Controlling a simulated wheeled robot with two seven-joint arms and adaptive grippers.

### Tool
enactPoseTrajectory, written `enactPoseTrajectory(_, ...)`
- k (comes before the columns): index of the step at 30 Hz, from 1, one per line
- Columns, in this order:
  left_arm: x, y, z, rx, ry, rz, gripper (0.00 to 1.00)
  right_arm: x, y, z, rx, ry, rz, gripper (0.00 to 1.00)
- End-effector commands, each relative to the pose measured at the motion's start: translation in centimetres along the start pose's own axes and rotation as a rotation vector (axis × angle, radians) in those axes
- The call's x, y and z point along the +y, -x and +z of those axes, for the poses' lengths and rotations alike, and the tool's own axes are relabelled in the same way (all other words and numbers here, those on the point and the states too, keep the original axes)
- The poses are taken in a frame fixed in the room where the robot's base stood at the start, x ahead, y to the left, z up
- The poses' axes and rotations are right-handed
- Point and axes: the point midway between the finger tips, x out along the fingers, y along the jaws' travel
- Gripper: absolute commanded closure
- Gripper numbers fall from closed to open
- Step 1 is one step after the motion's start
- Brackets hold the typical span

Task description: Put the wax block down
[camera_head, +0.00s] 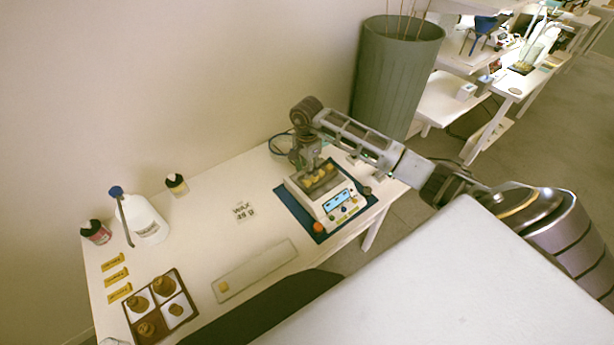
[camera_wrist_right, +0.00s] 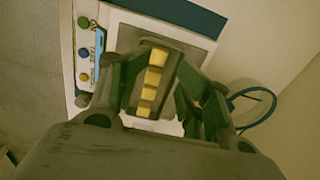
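The scale (camera_head: 332,207) stands on a blue mat at the right end of the table, with several yellow wax blocks (camera_head: 319,176) in its grey tray. In the right wrist view the wax blocks (camera_wrist_right: 152,77) lie in a row between the fingers. My right gripper (camera_head: 313,166) points down just over the tray. In the wrist view its two fingers (camera_wrist_right: 160,66) stand apart, with gaps beside the blocks, so it looks open. I cannot tell the exact height of each block. My left gripper is not in view.
A white jug (camera_head: 145,222), two small dark-capped bottles and a divided brown tray (camera_head: 128,318) with brown bottles stand at the left. A "WAX 45 g" card (camera_head: 244,211) lies mid-table with clear room around it. A tall green bin (camera_head: 393,70) stands behind the scale.

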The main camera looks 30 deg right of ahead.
Motion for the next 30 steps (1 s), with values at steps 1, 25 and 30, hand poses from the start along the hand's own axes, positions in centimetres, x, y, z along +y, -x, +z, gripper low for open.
enactPoseTrajectory(1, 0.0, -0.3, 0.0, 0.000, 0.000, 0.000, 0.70, -0.1, 0.7, -0.1, 0.002, 0.001, -0.004, 0.57)
enactPoseTrajectory(25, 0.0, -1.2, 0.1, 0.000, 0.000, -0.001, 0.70, 0.0, 6.1, 0.0, 0.000, 0.000, -0.001, 0.57)
enactPoseTrajectory(30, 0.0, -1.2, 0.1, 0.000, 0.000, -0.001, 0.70, 0.0, 6.1, 0.0, 0.000, 0.000, -0.001, 0.57)
